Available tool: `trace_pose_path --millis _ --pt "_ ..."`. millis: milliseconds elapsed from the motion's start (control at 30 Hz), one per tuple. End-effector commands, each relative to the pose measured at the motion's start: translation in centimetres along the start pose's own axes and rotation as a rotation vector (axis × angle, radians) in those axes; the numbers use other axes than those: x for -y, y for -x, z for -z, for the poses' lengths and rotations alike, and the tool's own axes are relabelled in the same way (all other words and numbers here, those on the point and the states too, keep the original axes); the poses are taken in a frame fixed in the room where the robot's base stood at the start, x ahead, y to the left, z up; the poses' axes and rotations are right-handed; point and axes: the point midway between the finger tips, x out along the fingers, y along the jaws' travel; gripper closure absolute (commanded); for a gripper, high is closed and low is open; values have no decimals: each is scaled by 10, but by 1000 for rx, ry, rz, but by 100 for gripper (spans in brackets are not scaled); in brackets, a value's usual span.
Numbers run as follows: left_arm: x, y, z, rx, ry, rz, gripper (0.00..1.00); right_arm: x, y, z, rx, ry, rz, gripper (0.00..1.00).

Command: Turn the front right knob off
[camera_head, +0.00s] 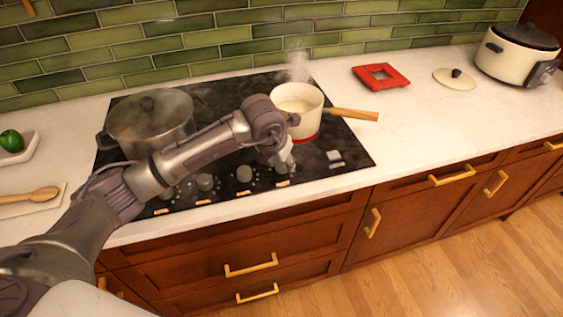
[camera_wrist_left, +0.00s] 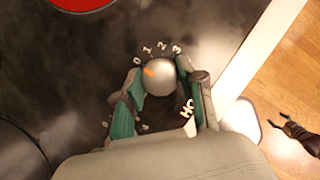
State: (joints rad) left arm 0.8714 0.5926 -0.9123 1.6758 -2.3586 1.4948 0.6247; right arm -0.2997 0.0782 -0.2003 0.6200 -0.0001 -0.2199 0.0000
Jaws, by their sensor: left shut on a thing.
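The stove knob (camera_wrist_left: 160,79) is silver and round, with an orange mark on its upper left pointing near the printed 0 and 1. My left gripper (camera_wrist_left: 158,85) is shut on it, with a teal-padded finger on each side. In the head view my left gripper (camera_head: 284,163) is at the right end of the knob row and hides this knob. Other knobs, such as the dark one (camera_head: 244,173), stand to its left. A cream pot (camera_head: 297,100) with a wooden handle steams on the right burner, which glows red beneath it.
The black cooktop (camera_head: 340,140) also holds a large lidded grey pot (camera_head: 150,125) at left. A red trivet (camera_head: 380,76), a cream lid (camera_head: 455,78) and a slow cooker (camera_head: 516,58) sit on the right counter. A dark jointed part, possibly my right gripper, shows over the floor in the wrist view.

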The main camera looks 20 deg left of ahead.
Motion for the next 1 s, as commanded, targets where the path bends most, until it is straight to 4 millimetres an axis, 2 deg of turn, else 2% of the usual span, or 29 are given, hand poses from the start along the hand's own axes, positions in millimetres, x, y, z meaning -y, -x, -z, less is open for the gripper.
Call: trace_pose_path --millis 300,333,467,800,867,1000 --pt "0 1 -1 2 3 -1 95 0 0 0 0 0 0 36" --pt "0 1 -1 2 3 -1 57 0 0 0 0 0 0 36" --pt "0 0 -1 2 2 -1 36 0 0 0 0 0 0 36" --pt "0 2 0 2 1 0 36 -5 0 -2 2 2 -5 36" --pt "0 8 -1 4 1 0 36 -4 0 -2 2 2 -5 36" --pt "0 30 -1 5 -1 -1 36 -3 0 -1 1 1 -3 36"
